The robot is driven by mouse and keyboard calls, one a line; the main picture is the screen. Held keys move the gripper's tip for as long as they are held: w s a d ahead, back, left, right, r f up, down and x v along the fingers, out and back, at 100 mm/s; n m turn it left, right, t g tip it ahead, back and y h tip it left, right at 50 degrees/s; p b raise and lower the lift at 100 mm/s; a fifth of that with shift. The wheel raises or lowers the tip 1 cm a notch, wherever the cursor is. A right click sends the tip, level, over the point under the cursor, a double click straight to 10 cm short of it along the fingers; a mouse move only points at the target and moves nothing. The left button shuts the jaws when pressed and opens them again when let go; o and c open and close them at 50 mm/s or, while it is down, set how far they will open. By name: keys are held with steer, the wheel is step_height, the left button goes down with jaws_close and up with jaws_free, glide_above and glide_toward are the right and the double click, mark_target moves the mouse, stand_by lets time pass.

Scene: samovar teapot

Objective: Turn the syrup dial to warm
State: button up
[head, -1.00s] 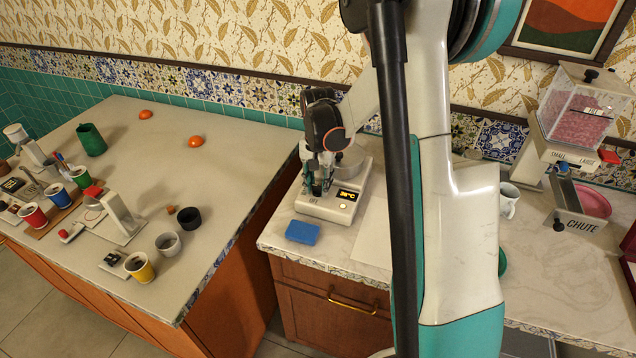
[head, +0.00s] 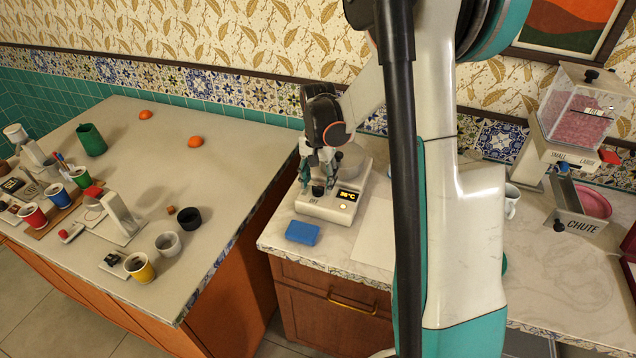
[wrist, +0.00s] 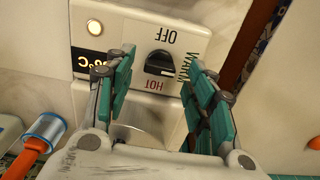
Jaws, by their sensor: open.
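The syrup dial (wrist: 160,65) is a black round knob on the white front of the warmer (head: 325,208). Labels around it read OFF, WARM and HOT in the wrist view. I cannot clearly tell which label the knob points to. It also shows in the head view (head: 318,190). My gripper (wrist: 163,78) is open, with teal fingers on both sides of the dial and a gap to each. In the head view my gripper (head: 319,175) is just above the dial. The right finger partly covers the WARM label.
The warmer's lit display (head: 347,195) reads about 36°C, with a round light below it. A blue sponge-like block (head: 302,233) lies in front of the warmer. A metal pot (wrist: 140,125) sits behind the dial. An orange-handled tool (wrist: 38,140) lies beside the warmer.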

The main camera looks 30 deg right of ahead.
mark_target(317, 187)
step_height(317, 187, up, 11)
stand_by(0.3)
steer(key=shift+f, duration=0.1)
stand_by(0.4)
steer(key=s+a+r+n+t, duration=0.3)
steer(key=s+a+r+n, duration=0.2)
steer(key=s+a+r, duration=0.45)
steer(key=s+a+f+n+t, duration=0.1)
steer(key=s+a+n+t, duration=0.1)
steer(key=s, duration=0.3)
steer(key=s+a+f+n+t, duration=0.2)
steer(key=s+a+n, duration=0.1)
steer(key=s+a, duration=0.2)
steer(key=shift+s+f, duration=0.25)
steer(key=shift+s, duration=0.35)
stand_by(1.0)
